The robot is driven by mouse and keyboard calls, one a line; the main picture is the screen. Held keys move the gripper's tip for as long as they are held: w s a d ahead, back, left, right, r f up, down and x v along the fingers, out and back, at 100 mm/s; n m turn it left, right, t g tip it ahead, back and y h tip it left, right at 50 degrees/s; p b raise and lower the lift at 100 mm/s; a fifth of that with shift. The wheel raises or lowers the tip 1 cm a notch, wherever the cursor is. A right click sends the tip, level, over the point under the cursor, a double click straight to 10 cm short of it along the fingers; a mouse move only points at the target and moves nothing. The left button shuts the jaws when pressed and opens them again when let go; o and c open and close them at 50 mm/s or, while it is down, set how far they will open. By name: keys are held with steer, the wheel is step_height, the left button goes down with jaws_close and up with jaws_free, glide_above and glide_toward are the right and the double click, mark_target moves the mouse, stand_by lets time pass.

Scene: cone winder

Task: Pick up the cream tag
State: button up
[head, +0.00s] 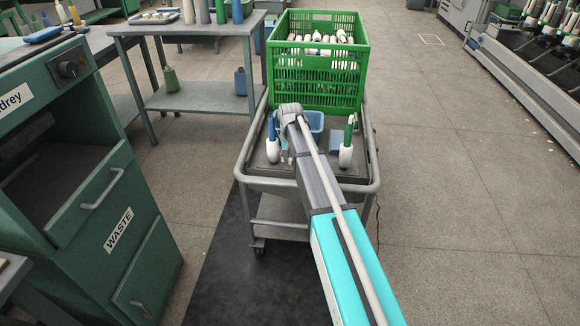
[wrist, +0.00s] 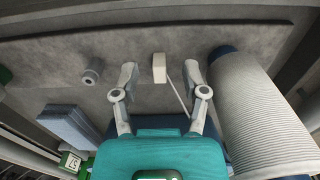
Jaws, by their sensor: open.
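The cream tag (wrist: 159,67) is a small pale block on the grey cart top in the wrist view, with a thin pale string running down from it. My gripper (wrist: 161,74) is open, with one finger on each side of the tag. A gap shows between the tag and each finger, and nothing is held. I cannot tell how far above the tag the fingertips are. In the head view my gripper (head: 287,156) is low over the cart, and my arm hides the tag.
A large cone of pale yarn (wrist: 258,115) stands close right of my gripper in the wrist view. A grey peg (wrist: 91,76) and a blue block (wrist: 68,126) are left. On the cart (head: 252,178), a green crate (head: 313,80) and blue bin (head: 316,121) stand behind.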

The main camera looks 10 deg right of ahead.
steer(key=shift+f, duration=0.35)
steer(key=shift+c, duration=0.2)
steer(key=c, duration=0.7)
